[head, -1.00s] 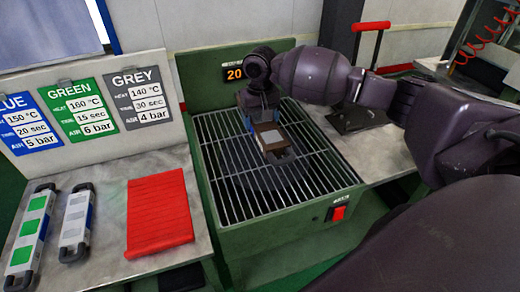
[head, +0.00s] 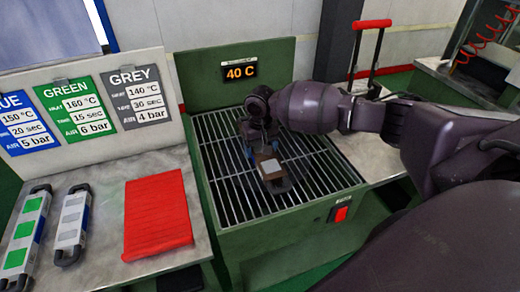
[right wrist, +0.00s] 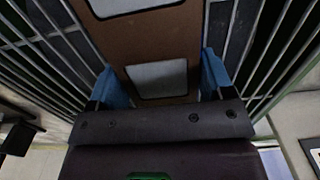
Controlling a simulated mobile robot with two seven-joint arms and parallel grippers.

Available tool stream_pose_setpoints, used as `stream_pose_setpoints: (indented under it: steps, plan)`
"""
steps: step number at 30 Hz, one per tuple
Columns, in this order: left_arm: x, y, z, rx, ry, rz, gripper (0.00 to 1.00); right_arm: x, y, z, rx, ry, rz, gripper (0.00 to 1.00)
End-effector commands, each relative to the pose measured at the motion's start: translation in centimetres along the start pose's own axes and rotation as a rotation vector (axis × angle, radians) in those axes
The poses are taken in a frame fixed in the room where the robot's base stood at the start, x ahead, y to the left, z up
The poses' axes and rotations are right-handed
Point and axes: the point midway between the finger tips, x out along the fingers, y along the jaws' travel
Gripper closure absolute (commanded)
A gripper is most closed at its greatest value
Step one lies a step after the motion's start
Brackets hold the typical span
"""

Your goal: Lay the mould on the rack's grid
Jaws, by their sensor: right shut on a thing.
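The mould (head: 271,167) is a small brown block with pale grey-white panels. It lies low over the metal grid (head: 228,192) of the green rack (head: 215,72), near the grid's middle. I cannot tell whether it touches the bars. My right gripper (head: 262,152) is shut on the mould. In the right wrist view the mould (right wrist: 163,52) sits between the blue fingertips of my right gripper (right wrist: 158,82), with grid bars on both sides. My left gripper is not in view.
The rack's display (head: 240,71) reads 40 C, and a red switch (head: 341,214) is on its front. To the left, a red ribbed mat (head: 157,215) and two handled plates (head: 73,225) lie on a grey table. Grid bars around the mould are clear.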

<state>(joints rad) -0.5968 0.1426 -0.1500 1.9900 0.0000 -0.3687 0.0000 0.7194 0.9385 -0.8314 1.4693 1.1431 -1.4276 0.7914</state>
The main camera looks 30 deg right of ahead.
Motion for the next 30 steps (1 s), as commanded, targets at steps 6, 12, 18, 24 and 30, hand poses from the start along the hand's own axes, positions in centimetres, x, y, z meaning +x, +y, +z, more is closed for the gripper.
stream_pose_setpoints:
  steps: [6,12,18,24,30]
  plan:
    - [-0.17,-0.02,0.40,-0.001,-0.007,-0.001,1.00,0.40,-0.06,-0.13,-0.001,0.004,-0.001,0.76]
    - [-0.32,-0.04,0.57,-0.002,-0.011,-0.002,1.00,0.48,-0.07,-0.12,-0.001,0.004,-0.002,0.76]
    - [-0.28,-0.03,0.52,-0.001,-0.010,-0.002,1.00,0.72,-0.02,-0.02,-0.001,0.001,0.000,0.01]
    - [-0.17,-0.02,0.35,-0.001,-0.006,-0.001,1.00,0.73,-0.02,-0.02,-0.001,0.001,0.000,0.00]
    - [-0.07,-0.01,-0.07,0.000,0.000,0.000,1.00,-0.25,-0.03,-0.06,-0.001,0.003,-0.001,0.00]
